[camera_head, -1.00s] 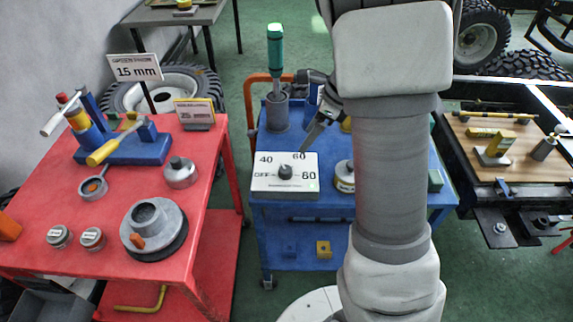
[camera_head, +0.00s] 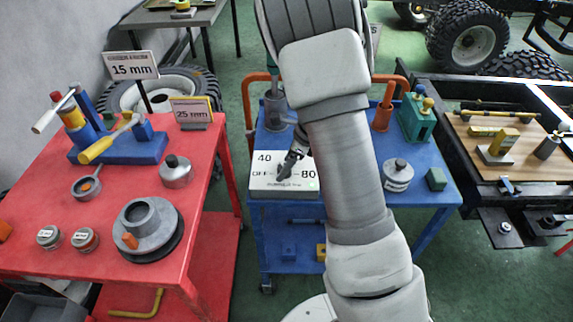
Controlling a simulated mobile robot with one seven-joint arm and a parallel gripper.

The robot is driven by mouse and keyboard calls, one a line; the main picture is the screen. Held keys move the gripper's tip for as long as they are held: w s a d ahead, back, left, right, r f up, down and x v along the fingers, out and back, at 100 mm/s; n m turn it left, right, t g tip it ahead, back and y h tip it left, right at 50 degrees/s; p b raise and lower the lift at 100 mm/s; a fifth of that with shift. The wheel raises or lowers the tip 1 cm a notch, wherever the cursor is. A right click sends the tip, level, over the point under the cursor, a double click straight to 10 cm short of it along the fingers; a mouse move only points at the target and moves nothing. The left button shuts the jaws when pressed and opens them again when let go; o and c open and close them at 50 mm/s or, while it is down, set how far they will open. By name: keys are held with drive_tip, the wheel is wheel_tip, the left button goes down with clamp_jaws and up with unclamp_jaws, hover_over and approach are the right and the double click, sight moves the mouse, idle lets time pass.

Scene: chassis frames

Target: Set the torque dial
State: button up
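The torque dial (camera_head: 262,184) is a white box with a flat top on the near left of the blue cart. Its marks OFF, 40 and 80 show; the 60 mark is hidden behind my arm. My gripper (camera_head: 284,173) points down at the dial's middle, with its dark fingertips at the knob. The fingers cover the knob, so its pointing direction is hidden. I cannot tell whether the fingers are closed on it or only beside it.
A red table (camera_head: 60,200) with tools stands left. A wooden-topped bench (camera_head: 520,168) stands right. Green floor separates them.

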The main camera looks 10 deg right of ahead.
clamp_jaws()
idle(0.3)
drive_tip(key=shift+n, duration=0.3)
drive_tip(key=n+g, duration=0.1)
drive_tip(key=n, duration=0.1)
drive_tip(key=n+g+p, duration=0.1)
drive_tip(key=n, duration=0.2)
drive_tip(key=shift+w+y, duration=0.15)
drive_tip(key=shift+y, duration=0.15)
drive_tip(key=n+g, duration=0.1)
drive_tip(key=n, duration=0.2)
drive_tip(key=n+g+p, duration=0.1)
drive_tip(key=n, duration=0.2)
drive_tip(key=shift+w+g+h, duration=0.15)
drive_tip(key=shift+g+h, duration=0.15)
drive_tip(key=shift+h, duration=0.1)
drive_tip(key=shift+n, duration=0.3)
